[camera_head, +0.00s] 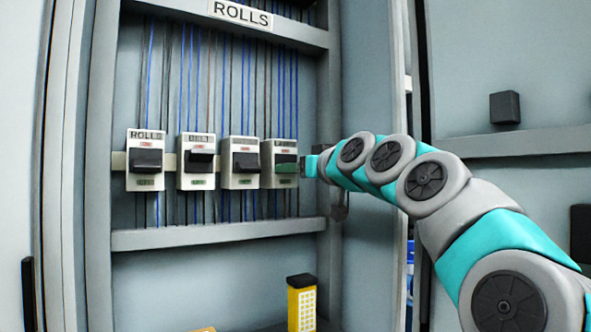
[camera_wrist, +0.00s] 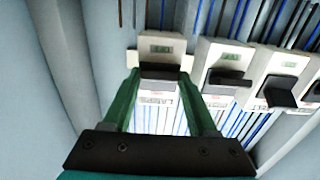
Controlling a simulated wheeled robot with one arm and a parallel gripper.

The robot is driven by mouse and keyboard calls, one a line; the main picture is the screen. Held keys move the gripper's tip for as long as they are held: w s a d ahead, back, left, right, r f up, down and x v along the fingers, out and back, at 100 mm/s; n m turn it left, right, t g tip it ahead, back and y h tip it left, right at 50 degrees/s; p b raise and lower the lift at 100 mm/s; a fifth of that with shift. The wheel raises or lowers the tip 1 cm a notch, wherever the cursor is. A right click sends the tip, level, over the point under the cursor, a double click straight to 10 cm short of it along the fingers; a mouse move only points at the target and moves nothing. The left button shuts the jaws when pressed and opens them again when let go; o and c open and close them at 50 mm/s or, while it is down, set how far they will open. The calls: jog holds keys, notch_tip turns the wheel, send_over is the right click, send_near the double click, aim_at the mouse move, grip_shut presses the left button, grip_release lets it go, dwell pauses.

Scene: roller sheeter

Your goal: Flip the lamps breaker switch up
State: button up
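The lamps breaker (camera_head: 266,163) is the rightmost of the row on the panel in the head view, a pale box whose label is hard to read. In the wrist view, the same breaker (camera_wrist: 161,43) is upside down at upper centre, with a dark switch lever (camera_wrist: 160,70). I cannot tell for certain if the lever is up or down. My gripper (camera_wrist: 159,80) is open, its two green fingers on either side of the lever. In the head view my gripper (camera_head: 289,168) covers the lower part of the switch. Contact with the lever is unclear.
Three similar breakers stand left of it: the rolls breaker (camera_head: 146,180), a second (camera_head: 196,180) and a third (camera_head: 240,180). A cabinet shelf (camera_head: 220,234) runs below and a cabinet side wall (camera_head: 329,100) stands close at right. A yellow box (camera_head: 301,303) stands below.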

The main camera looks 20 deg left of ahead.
jog(key=c, duration=0.8)
jog(key=shift+w+d+r+h+p, duration=0.1)
jog(key=shift+r+h+p, duration=0.3)
jog(key=shift+h, duration=0.1)
jog(key=shift+c, duration=0.2)
jog(key=shift+g, duration=0.5)
jog(key=o, duration=1.4)
jog(key=shift+f, duration=0.1)
jog(key=shift+c, duration=0.2)
jog(key=shift+s, duration=0.2)
jog(key=b+v, duration=0.1)
jog(key=v, duration=0.6)
jog(key=shift+s+d, duration=0.25)
